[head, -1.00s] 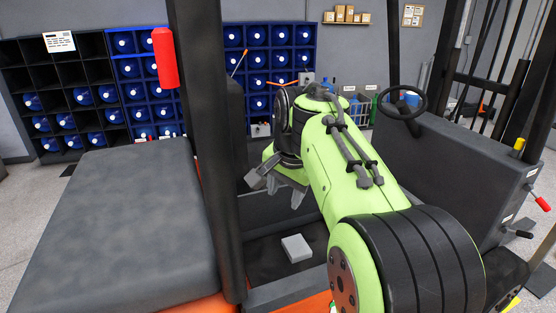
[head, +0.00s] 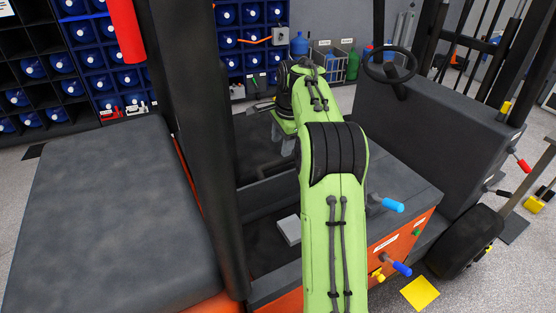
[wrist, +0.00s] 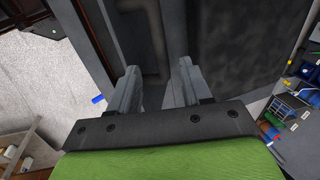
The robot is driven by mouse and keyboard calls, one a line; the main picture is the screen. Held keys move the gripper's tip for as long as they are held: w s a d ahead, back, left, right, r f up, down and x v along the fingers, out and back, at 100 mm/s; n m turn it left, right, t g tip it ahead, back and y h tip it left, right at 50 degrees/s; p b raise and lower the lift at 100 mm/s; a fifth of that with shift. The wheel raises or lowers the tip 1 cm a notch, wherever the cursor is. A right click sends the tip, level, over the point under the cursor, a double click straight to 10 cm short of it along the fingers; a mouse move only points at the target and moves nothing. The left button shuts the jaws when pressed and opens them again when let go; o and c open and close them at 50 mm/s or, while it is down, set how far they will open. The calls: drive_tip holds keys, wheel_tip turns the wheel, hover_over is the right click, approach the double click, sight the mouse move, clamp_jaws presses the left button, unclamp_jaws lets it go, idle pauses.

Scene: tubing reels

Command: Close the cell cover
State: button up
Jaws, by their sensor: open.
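A large dark grey padded panel (head: 105,215), which looks like the cell cover, fills the left of the head view beside the black post. It appears swung out to the side of the orange truck body. An open dark well (head: 262,225) lies right of the post, with a light grey block (head: 288,230) in it, partly behind my arm. My gripper is open and empty in the wrist view (wrist: 158,70), above dark grey truck surfaces. Fingertip contact cannot be told.
The black post (head: 200,130) stands between panel and well. A steering wheel (head: 394,66) on a dark console is at right. A blue-handled lever (head: 392,204) sits on the orange body. Racks of blue reels (head: 243,40) line the back. Floor is clear at far left.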

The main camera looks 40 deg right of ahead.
sight(279, 160)
drive_tip(key=x, duration=0.6)
drive_tip(key=shift+s+f, duration=0.1)
drive_tip(key=shift+f, duration=0.25)
drive_tip(key=shift+w+f, duration=0.25)
drive_tip(key=shift+f, duration=0.05)
drive_tip(key=shift+s, duration=0.1)
clamp_jaws()
